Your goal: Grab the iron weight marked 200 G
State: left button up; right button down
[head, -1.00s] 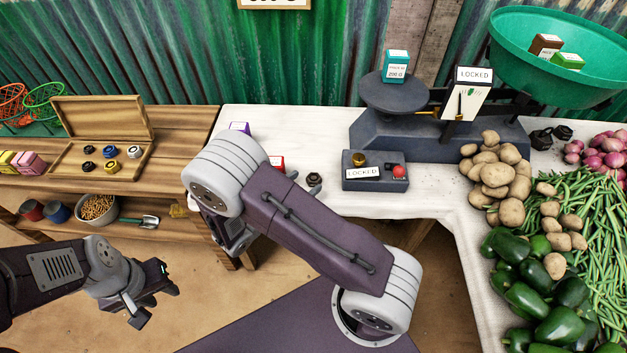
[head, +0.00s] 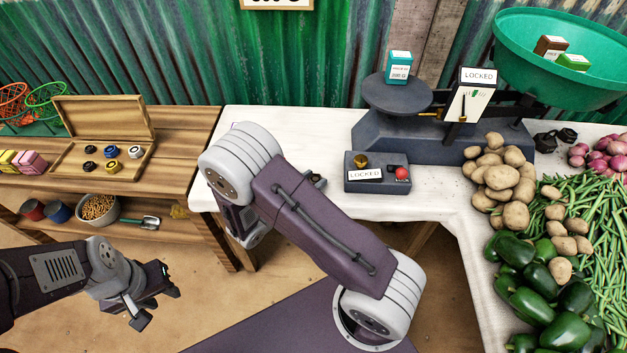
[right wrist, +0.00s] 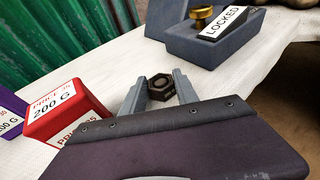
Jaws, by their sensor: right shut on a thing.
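A small dark hexagonal iron weight (right wrist: 160,86) stands on the white tabletop between the two fingers of my right gripper (right wrist: 161,92), which is shut on it. The mark on its top is too small to read. In the head view my right arm hides most of the weight and the gripper's fingers. My left gripper (head: 150,298) hangs low at the left, away from the table; whether its jaws are open is unclear.
A red box marked 200 G (right wrist: 55,108) and a purple box (right wrist: 10,112) stand beside the right gripper. A locked control box (head: 377,186) and a scale (head: 430,135) bearing a teal box (head: 398,68) lie to the right. More weights sit in a wooden case (head: 100,160).

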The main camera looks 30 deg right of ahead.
aim_at(312, 181)
jog(key=shift+r, duration=0.5)
notch_tip(312, 181, up, 3)
jog(key=shift+r+p, duration=0.1)
jog(key=shift+p, duration=0.7)
jog(key=s+d+r+p, duration=0.5)
jog(key=s+p, duration=0.5)
jog(key=p, duration=0.2)
jog(key=shift+d+r+p, duration=0.35)
jog(key=shift+r, duration=0.5)
jog(key=shift+s, duration=0.2)
